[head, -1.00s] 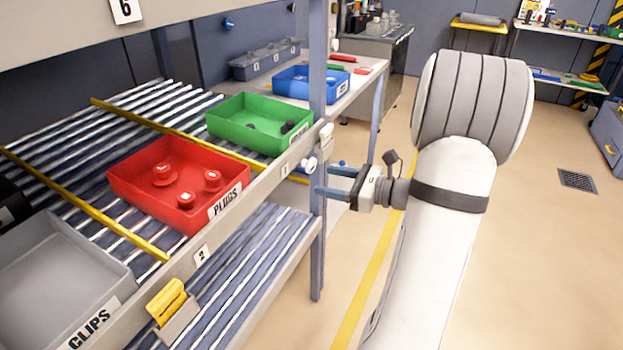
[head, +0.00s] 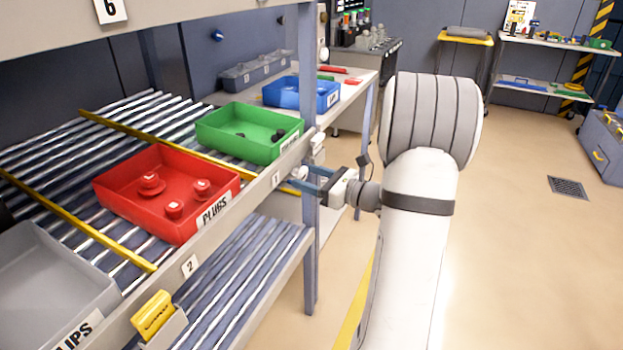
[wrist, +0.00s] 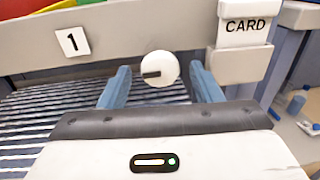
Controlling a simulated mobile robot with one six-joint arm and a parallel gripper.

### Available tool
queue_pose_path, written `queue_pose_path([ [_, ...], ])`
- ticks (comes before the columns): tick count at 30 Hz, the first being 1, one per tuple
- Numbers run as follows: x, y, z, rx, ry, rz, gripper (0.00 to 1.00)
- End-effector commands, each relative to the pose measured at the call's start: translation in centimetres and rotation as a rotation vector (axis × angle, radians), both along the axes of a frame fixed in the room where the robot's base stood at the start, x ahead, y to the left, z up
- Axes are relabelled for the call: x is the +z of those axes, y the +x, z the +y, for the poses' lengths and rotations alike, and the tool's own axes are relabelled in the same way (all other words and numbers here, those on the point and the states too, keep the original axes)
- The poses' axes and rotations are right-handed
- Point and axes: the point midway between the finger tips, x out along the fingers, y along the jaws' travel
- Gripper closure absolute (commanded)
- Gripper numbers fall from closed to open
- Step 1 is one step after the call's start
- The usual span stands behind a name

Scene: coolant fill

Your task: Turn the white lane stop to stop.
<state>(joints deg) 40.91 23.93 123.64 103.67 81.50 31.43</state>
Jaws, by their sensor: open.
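The white lane stop (wrist: 163,68) is a round white knob on the front rail, with a short black mark pointing left from its middle in the wrist view. It also shows small in the head view (head: 299,172), beside the blue upright. My gripper (wrist: 163,84) is open, with one blue finger to the left of the knob and one to the right. The knob appears between and slightly above the fingertips; I cannot tell whether they touch it. In the head view my gripper (head: 309,180) reaches the rail from the right.
A tag "1" (wrist: 72,41) is left of the knob and a "CARD" holder (wrist: 244,32) close on its right. A blue upright (head: 308,240) stands by my gripper. Red (head: 150,210) and green (head: 245,152) bins sit on the rollers.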

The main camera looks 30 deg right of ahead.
Motion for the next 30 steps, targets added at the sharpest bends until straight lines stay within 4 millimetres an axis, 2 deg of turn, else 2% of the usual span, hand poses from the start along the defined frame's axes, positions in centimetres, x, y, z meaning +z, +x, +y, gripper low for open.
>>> queue_pose_path([
  [2, 0.00, -0.02, -0.02, 0.000, 0.000, 0.000, 0.42],
  [23, -0.01, -0.06, -0.11, -0.001, -0.001, 0.001, 0.99],
  [30, 0.11, -0.17, -0.48, -0.007, 0.007, 0.007, 1.00],
])
